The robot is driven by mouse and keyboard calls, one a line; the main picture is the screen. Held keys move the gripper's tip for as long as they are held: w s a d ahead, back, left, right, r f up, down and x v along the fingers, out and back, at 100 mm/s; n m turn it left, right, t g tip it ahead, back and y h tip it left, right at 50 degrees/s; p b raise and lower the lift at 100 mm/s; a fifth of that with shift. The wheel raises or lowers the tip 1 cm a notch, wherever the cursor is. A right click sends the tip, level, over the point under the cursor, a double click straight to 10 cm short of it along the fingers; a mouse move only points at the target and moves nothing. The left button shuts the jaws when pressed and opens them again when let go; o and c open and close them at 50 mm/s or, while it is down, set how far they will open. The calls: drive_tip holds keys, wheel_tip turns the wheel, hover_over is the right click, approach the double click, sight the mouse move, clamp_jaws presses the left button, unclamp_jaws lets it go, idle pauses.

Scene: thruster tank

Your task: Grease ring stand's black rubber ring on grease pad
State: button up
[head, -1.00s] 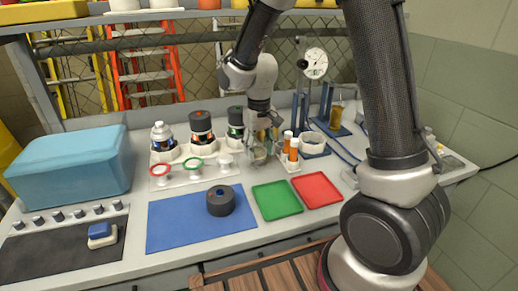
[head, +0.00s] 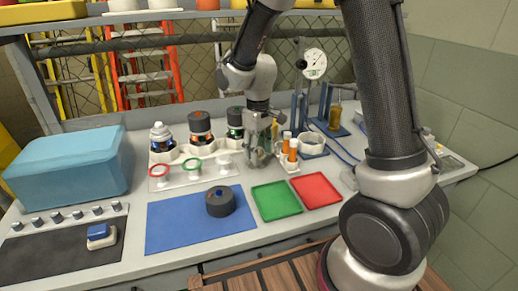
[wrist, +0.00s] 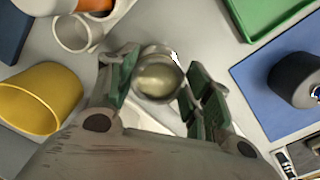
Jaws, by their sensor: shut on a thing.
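The ring stand (head: 190,175) is a white plate with short posts behind the blue mat. The right post (head: 224,162) shows no ring. My gripper (head: 260,158) is low over the table, right of the stand.
Green (head: 277,200) and red (head: 316,190) trays lie in front. A black roll (head: 220,201) is on the blue mat (head: 170,225).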

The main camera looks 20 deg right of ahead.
drive_tip(key=shift+s+m, duration=0.1)
drive_tip(key=shift+m, duration=0.3)
drive_tip(key=shift+d+r, duration=0.1)
drive_tip(key=shift+r, duration=2.9)
